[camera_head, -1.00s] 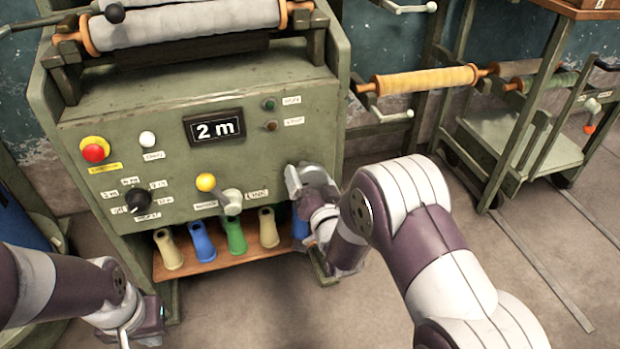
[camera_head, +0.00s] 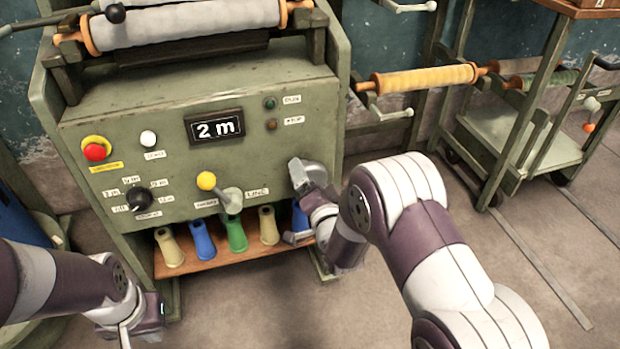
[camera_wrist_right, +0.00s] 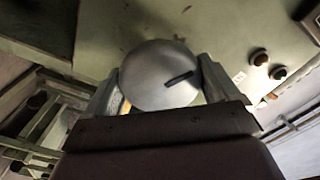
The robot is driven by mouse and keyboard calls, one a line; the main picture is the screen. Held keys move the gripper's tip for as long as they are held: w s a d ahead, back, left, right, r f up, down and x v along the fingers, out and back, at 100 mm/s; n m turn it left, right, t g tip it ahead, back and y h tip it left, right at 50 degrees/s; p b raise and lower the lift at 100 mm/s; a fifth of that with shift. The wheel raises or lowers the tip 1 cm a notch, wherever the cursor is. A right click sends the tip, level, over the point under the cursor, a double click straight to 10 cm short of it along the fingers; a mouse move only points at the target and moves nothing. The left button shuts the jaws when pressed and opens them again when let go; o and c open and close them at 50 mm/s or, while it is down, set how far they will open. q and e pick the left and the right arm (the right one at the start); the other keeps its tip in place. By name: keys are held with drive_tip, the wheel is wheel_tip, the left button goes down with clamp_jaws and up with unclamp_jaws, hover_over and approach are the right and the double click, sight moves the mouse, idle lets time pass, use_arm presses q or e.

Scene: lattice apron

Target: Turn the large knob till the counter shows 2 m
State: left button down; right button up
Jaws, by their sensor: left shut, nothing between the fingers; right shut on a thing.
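The counter (camera_head: 215,127) on the green machine's front panel reads "2 m". The large knob (camera_head: 316,172) is at the panel's right side, partly covered by my right gripper (camera_head: 303,181). In the right wrist view the knob (camera_wrist_right: 155,68) is a round grey disc with a dark slot-like mark pointing to the right. The fingers of my right gripper (camera_wrist_right: 160,90) are closed on it from both sides. My left gripper (camera_head: 138,328) is shut and empty, low at the left, away from the panel.
The panel also carries a red button (camera_head: 95,152), a black selector (camera_head: 139,199) and a lever with a yellow ball (camera_head: 206,181). Coloured cones (camera_head: 236,230) stand on a shelf below, close to my right wrist.

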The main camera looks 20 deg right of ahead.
drive_tip(key=shift+f, duration=0.1)
drive_tip(key=o, duration=0.8)
drive_tip(key=s+p, duration=0.1)
drive_tip(key=s, duration=0.3)
drive_tip(key=s+p, duration=0.1)
drive_tip(key=s, duration=0.3)
drive_tip(key=s+p, duration=0.2)
drive_tip(key=s, duration=0.2)
drive_tip(key=shift+s+d, duration=0.25)
drive_tip(key=shift+s, duration=0.15)
